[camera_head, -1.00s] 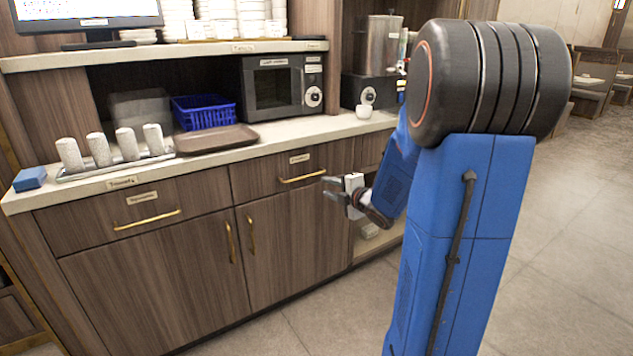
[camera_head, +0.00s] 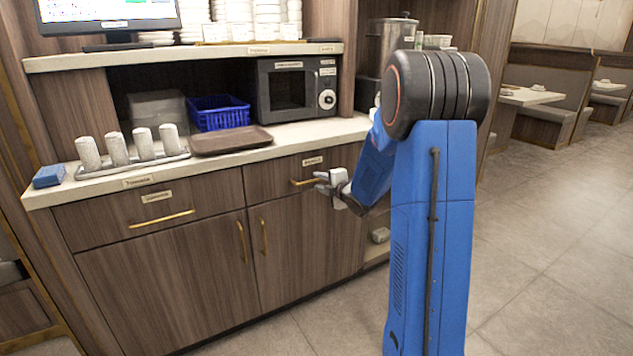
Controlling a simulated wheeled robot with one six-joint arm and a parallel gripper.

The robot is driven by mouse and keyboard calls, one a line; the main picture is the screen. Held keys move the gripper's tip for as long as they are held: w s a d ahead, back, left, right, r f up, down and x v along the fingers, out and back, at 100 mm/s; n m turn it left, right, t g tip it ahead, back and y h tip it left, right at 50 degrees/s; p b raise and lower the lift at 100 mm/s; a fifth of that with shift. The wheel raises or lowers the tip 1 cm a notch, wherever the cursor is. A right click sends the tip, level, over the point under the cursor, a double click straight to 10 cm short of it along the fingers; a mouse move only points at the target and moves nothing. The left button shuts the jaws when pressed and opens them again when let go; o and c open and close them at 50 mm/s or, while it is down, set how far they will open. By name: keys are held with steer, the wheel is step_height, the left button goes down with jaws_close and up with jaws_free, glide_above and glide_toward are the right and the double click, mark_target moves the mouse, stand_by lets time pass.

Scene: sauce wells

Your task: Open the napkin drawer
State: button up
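Two drawers sit side by side under the counter, both shut. The left drawer (camera_head: 95,222) has a long brass bar handle (camera_head: 161,220) and a small label (camera_head: 157,197). The right drawer (camera_head: 262,180) has a brass handle (camera_head: 303,182) and a label (camera_head: 312,161). The lettering is too small to tell which one is the napkin drawer. My gripper (camera_head: 320,181) is at the right end of the right drawer's handle, its fingers seemingly apart. It overlaps the handle in the picture; whether it touches the bar cannot be told.
Cupboard doors with upright handles (camera_head: 242,241) are below the drawers. On the counter are white rolled cylinders (camera_head: 143,143) on a tray, a brown tray (camera_head: 230,139), a blue basket (camera_head: 219,113) and a microwave (camera_head: 297,90). Open floor (camera_head: 540,230) lies to the right.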

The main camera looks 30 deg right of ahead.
steer(key=shift+x, duration=1.4)
jaws_close()
